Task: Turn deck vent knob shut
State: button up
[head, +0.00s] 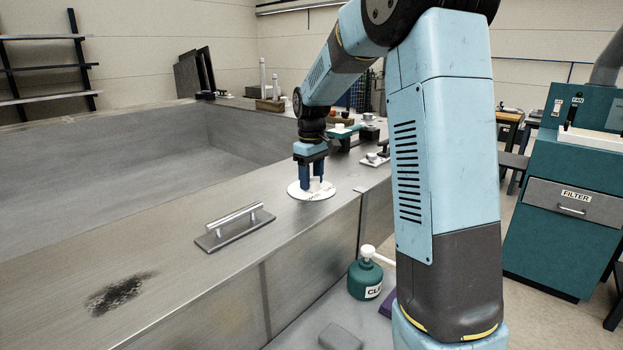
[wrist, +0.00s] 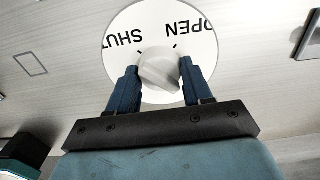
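The deck vent is a round white dial plate (head: 312,194) on the grey metal deck top. In the wrist view the plate (wrist: 150,22) reads SHUT at left and OPEN at right, upside down, with a short black mark by each word. A white knob (wrist: 158,68) stands at its centre. My gripper (wrist: 160,72) is down at the dial, its two blue fingers apart, one on each side of the knob. The gaps look small, and I cannot tell whether the fingers touch it. In the head view my gripper (head: 312,183) points straight down over the plate.
A metal bar handle on a plate (head: 235,226) lies left of the dial. A dark scorched patch (head: 120,293) is further left. A small cup on a tray (head: 373,158) stands to the right. A green canister (head: 365,278) sits below the deck edge. A sunken basin lies behind.

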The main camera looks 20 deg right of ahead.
jog(key=o, duration=0.4)
jog(key=shift+o, duration=0.2)
notch_tip(320, 180, up, 14)
jog(key=shift+f, duration=0.15)
dwell(0.3)
jog(key=s+f+m+t, duration=0.2)
jog(key=s+m, duration=0.1)
jog(key=s, duration=1.3)
jog(key=s+f+m+t, duration=0.3)
jog(key=s, duration=1.4)
jog(key=shift+s+a+m+t, duration=0.3)
